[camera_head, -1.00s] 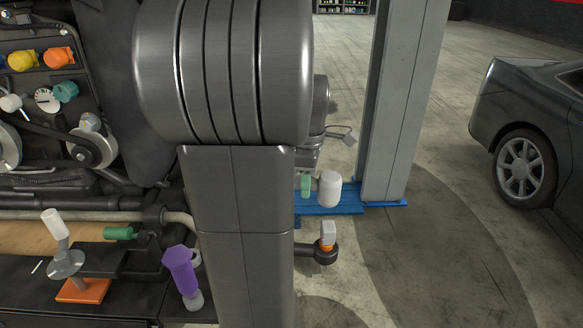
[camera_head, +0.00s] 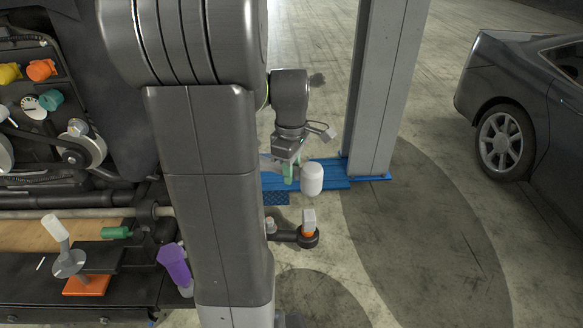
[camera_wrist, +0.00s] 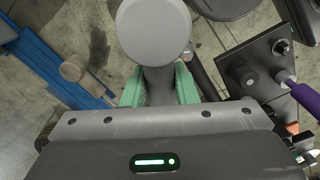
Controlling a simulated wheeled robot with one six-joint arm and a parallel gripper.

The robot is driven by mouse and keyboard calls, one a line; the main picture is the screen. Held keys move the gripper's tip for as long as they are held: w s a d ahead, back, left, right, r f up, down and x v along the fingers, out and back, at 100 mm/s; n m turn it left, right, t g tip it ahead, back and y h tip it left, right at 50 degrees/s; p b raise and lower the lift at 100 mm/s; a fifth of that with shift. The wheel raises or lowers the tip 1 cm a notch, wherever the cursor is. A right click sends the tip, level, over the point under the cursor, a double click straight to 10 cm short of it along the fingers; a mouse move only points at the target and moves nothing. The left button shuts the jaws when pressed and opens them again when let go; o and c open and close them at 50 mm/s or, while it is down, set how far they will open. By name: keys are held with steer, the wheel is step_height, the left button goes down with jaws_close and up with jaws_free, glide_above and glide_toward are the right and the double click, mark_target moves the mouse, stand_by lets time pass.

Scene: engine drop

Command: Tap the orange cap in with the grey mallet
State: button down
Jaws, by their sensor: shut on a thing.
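The grey mallet's pale round head (camera_head: 312,179) hangs at the end of my gripper (camera_head: 290,171), whose green fingers are shut on its handle. In the wrist view the mallet head (camera_wrist: 155,30) fills the top centre, with its handle between the green fingers of my gripper (camera_wrist: 160,88). Below the mallet in the head view, a small orange piece (camera_head: 308,233) shows under a pale block on a dark round holder; the mallet is above and apart from it. Another orange cap (camera_head: 41,70) sits on the engine at upper left.
A blue lift base (camera_head: 330,178) and grey post (camera_head: 382,90) stand behind my gripper. A purple tool (camera_head: 175,263) is on the left by the bench. A dark car (camera_head: 525,105) stands at far right. Floor between post and car is clear.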

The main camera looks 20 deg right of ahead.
steer(key=shift+f+b, duration=1.75)
steer(key=shift+f, duration=0.9)
steer(key=shift+f+b, duration=0.45)
steer(key=shift+f, duration=0.35)
steer(key=shift+r+p, duration=0.3)
steer(key=shift+f+b, duration=0.4)
steer(key=shift+f, duration=0.3)
